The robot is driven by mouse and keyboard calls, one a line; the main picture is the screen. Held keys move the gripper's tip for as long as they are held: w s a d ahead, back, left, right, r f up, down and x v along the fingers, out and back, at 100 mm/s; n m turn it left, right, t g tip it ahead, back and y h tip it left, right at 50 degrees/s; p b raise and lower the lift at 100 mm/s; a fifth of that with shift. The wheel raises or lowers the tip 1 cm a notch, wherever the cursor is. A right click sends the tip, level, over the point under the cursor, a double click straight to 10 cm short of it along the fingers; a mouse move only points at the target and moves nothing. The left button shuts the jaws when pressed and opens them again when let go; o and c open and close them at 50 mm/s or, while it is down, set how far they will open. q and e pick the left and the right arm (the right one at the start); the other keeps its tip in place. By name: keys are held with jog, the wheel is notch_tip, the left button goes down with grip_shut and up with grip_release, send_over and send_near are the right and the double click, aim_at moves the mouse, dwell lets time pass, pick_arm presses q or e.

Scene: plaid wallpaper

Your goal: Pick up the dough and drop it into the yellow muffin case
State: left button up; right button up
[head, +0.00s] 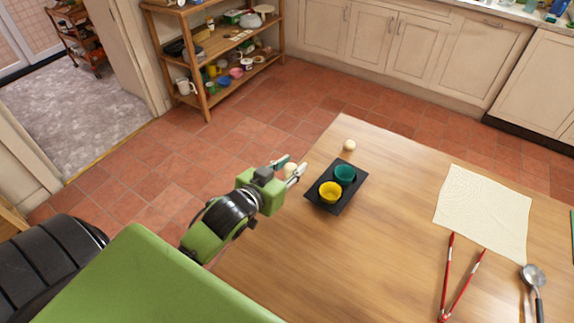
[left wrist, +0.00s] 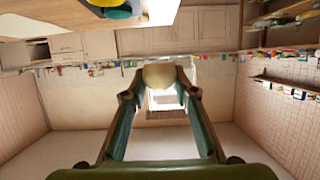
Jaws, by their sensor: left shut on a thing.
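My left gripper (head: 291,168) is shut on a pale round ball of dough (head: 289,170), held at its fingertips near the left edge of the table. In the left wrist view the dough (left wrist: 158,76) sits between the two fingertips. The yellow muffin case (head: 330,193) stands in a black tray (head: 322,206), to the right of the gripper and apart from it. A teal muffin case (head: 345,174) stands behind it in the same tray. A second pale ball (head: 349,146) lies on the table behind the tray. My right gripper is not in view.
The wooden table (head: 390,220) has bare room around the tray. A cream cloth (head: 485,212), red tongs (head: 459,285) and a metal ladle (head: 535,278) lie to the right. A wooden shelf (head: 220,65) stands beyond the table at the back left.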

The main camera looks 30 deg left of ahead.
pick_arm(q)
jog(key=w+d+f+p, duration=0.2)
jog(key=w, duration=0.2)
jog(key=b, duration=0.5)
send_over(324, 195)
notch_tip(324, 195, down, 9)
jog(key=shift+f, duration=0.2)
jog(key=shift+s+r, duration=0.1)
jog(key=o, duration=1.1)
